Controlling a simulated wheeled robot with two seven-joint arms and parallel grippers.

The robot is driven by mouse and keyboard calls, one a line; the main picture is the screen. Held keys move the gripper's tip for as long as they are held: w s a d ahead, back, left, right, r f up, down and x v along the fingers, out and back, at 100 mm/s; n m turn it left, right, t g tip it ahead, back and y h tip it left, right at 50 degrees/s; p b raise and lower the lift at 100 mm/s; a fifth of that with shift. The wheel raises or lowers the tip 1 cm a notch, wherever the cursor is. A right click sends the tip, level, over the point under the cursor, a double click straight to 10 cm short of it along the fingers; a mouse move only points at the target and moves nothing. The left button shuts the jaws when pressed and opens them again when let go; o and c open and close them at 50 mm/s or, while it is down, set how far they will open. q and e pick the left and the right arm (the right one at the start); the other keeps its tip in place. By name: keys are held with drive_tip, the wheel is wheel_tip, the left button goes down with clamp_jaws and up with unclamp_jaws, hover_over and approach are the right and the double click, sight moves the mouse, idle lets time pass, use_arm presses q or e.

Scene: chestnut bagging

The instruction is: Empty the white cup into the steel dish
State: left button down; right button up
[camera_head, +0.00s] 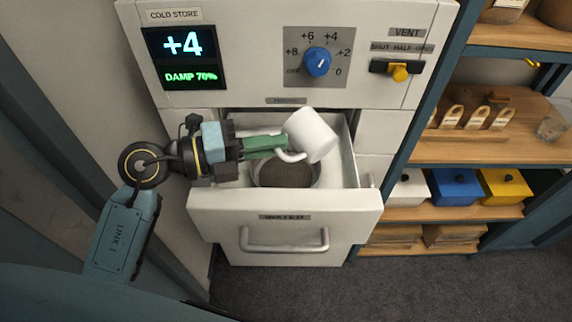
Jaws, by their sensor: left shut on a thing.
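The white cup (311,134) is tilted above an open drawer, its handle toward the lower left. My left gripper (280,147) comes in from the left and is shut on the cup at its handle side. The steel dish (318,178) stands in the drawer below the cup. Its inside looks dark grey-brown; I cannot tell whether that is contents or the bottom. The cup and gripper hide part of the dish's far rim. The cup's inside is not visible. My right gripper is not in view.
The drawer (285,202), labelled WATER, is pulled out from the cold store cabinet (240,95). A blue dial (317,62) and a yellow vent lever (400,72) are on the panel above. Shelves (480,150) with white, blue and yellow bins stand at the right.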

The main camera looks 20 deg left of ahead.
use_arm(q)
drive_tip(key=shift+w+a+n+h+b, duration=0.3)
drive_tip(key=shift+w+a+n+b, duration=0.1)
drive_tip(key=shift+a+n, duration=0.1)
drive_tip(key=shift+s+r, duration=0.1)
drive_tip(key=shift+r, duration=0.05)
idle(0.3)
drive_tip(key=shift+d+n+p, duration=0.15)
drive_tip(key=shift+n+p, duration=0.15)
drive_tip(key=shift+s, duration=0.1)
drive_tip(key=shift+r+n+t+h+p, duration=0.1)
drive_tip(key=shift+n+t+h+p, duration=0.25)
drive_tip(key=shift+n+p, duration=0.55)
